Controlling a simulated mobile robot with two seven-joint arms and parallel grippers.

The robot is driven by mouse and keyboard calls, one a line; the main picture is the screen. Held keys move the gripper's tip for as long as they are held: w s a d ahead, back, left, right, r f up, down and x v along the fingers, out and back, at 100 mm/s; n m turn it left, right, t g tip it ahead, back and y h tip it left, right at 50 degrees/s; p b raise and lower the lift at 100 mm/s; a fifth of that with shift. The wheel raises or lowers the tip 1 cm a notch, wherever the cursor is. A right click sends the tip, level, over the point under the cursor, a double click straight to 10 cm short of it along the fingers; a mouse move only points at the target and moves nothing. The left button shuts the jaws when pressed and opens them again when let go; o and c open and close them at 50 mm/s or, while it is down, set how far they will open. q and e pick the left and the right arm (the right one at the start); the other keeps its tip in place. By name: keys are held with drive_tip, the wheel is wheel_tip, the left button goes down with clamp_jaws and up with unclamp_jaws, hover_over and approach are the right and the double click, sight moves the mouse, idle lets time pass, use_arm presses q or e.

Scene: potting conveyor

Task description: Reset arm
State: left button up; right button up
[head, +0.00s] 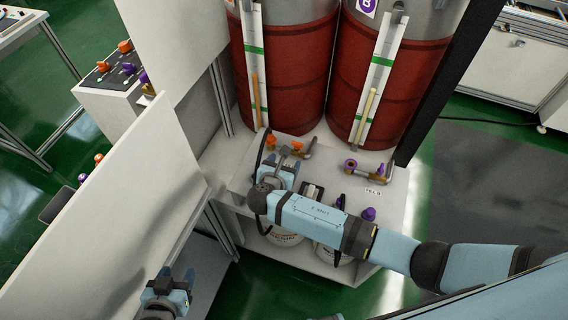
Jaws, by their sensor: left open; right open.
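My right arm reaches in from the right across the white bench (395,200). My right gripper (283,160) is open at its end, close to an orange valve handle (297,146) on the left outlet pipe. The picture is too small to tell whether they touch. My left gripper (175,276) is open and empty at the bottom left, beside a white panel (120,200) and well away from the valves. A purple valve (351,165) sits on the right outlet pipe, and a purple knob (369,213) stands near the bench's front edge.
Two large red drums (385,90) with level gauges stand behind the bench. White buckets (326,255) sit below it, partly hidden by my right arm. A black post (440,80) rises at the right. Green floor (265,285) is free in front.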

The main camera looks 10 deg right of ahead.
idle(0.4)
drive_tip(key=s+d+r+m+g+y, duration=0.1)
drive_tip(key=s+d+m+g+y, duration=0.15)
drive_tip(key=s+m, duration=0.5)
drive_tip(key=s+d+r+m+g+y, duration=0.1)
drive_tip(key=s+d+m+g+y, duration=0.1)
drive_tip(key=s+m+g, duration=0.4)
drive_tip(key=s+d+r+m+y, duration=0.2)
drive_tip(key=s+d+r+m, duration=0.3)
drive_tip(key=s+m, duration=0.25)
drive_tip(key=s+d+r+m+y, duration=0.1)
drive_tip(key=s+d+r+m, duration=0.45)
drive_tip(key=s, duration=0.35)
drive_tip(key=w+a+f+t+y, duration=0.1)
drive_tip(key=w+a+f+t, duration=0.2)
drive_tip(key=f, duration=0.4)
drive_tip(key=w+a+f+t+y, duration=0.2)
drive_tip(key=a+f+t, duration=0.2)
drive_tip(key=f, duration=0.3)
drive_tip(key=shift+w+a+t, duration=0.2)
drive_tip(key=shift+w+t, duration=0.2)
drive_tip(key=shift+t, duration=0.25)
